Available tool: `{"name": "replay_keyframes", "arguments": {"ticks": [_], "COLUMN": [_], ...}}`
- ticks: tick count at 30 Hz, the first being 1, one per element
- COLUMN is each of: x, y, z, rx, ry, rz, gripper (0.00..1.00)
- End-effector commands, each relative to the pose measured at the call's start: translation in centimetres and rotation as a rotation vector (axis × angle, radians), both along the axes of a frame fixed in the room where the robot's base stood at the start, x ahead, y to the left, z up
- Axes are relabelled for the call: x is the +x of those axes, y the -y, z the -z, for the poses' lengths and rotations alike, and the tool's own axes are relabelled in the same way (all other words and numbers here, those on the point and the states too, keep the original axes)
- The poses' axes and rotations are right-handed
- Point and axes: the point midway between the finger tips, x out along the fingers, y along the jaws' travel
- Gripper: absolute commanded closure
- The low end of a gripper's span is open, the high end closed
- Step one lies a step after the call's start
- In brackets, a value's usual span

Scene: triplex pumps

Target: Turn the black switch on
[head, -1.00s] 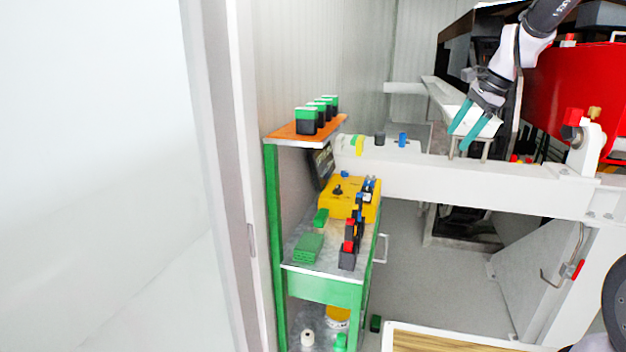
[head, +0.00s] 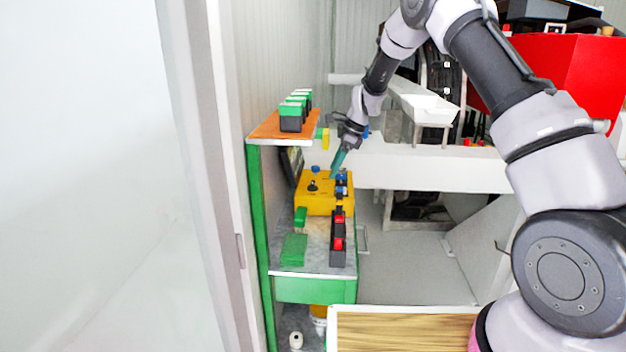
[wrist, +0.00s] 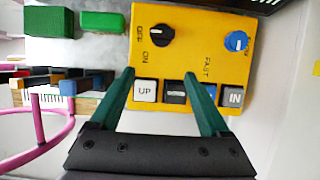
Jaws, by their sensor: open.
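The yellow control box (head: 322,203) sits on the green-framed shelf in the head view. The black switch (wrist: 160,35) is a round knob on its face, beside the printed words OFF and ON in the wrist view. It also shows as a small dark knob in the head view (head: 313,186). My gripper (wrist: 163,75) is open and empty above the box, its teal fingers apart, with the black switch ahead of the fingertips. In the head view my gripper (head: 338,162) hangs over the back of the box.
A blue knob (wrist: 236,41) and a row of buttons, including a white UP button (wrist: 145,91), share the box face. Green blocks (head: 293,249) and a black-and-red row (head: 338,240) stand on the shelf in front. An orange upper shelf (head: 270,127) is at the left.

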Motion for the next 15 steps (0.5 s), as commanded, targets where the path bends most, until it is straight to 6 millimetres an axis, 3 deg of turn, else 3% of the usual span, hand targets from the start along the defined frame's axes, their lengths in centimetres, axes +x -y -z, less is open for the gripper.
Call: {"name": "replay_keyframes", "arguments": {"ticks": [7,9,15], "x": [0.1,0.1,0.2], "y": [-5.5,-5.6,-6.6], "z": [0.1,1.8,3.9], "rx": [0.000,-0.002,0.000], "ry": [-0.001,-0.004,-0.001], "rz": [-0.004,-0.001,0.000], "gripper": [0.20,0.20,0.20]}}
